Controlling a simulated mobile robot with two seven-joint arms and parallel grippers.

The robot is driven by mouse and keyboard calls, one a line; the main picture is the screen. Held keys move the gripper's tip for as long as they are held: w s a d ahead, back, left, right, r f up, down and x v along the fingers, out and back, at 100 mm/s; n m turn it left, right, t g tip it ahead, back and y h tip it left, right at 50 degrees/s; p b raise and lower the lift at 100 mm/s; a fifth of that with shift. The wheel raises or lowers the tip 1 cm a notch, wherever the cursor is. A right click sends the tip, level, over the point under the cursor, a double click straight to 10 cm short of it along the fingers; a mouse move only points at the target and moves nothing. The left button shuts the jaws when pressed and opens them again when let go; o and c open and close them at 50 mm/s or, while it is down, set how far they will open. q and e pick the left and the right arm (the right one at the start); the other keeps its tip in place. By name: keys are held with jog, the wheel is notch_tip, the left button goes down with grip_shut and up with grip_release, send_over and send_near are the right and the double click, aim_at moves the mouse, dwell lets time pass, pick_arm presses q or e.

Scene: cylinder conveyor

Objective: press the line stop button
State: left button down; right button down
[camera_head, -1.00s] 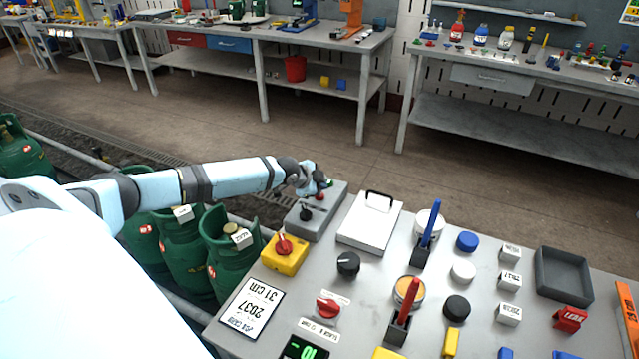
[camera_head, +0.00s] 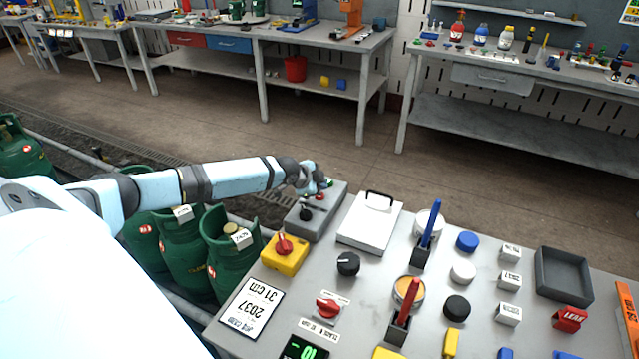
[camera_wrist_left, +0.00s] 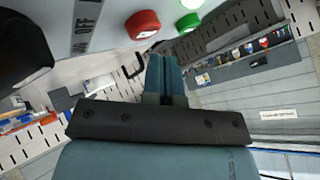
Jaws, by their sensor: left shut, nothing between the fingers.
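A grey control box (camera_head: 327,222) stands at the panel's far left corner, with a red button (camera_head: 320,197), a green button (camera_head: 329,184) and a black knob (camera_head: 305,214). No line stop label is readable. My left gripper (camera_head: 322,186) is over the box's far end, near the red and green buttons. In the left wrist view the shut, empty fingers (camera_wrist_left: 164,62) point towards the box, just below the red button (camera_wrist_left: 142,24) and green button (camera_wrist_left: 188,22). I cannot tell whether they touch anything. My right gripper is not in view.
A yellow box with a red knob (camera_head: 284,254) sits nearer on the panel (camera_head: 378,287). A white clipboard-like plate (camera_head: 369,222) lies right of the grey box. Green cylinders (camera_head: 233,254) stand left of the panel. Blue and red levers rise further right.

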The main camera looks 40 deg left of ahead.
pick_arm(q)
jog(key=shift+f, duration=0.1)
jog(key=shift+f, duration=0.35)
jog(key=shift+f+b, duration=0.4)
jog(key=shift+f, duration=0.1)
dwell(0.8)
dwell(0.3)
jog(key=shift+r+p, duration=0.75)
jog(key=shift+r, duration=0.15)
jog(key=shift+r, duration=0.1)
notch_tip(320, 180, up, 5)
jog(key=p, duration=0.4)
dwell(0.6)
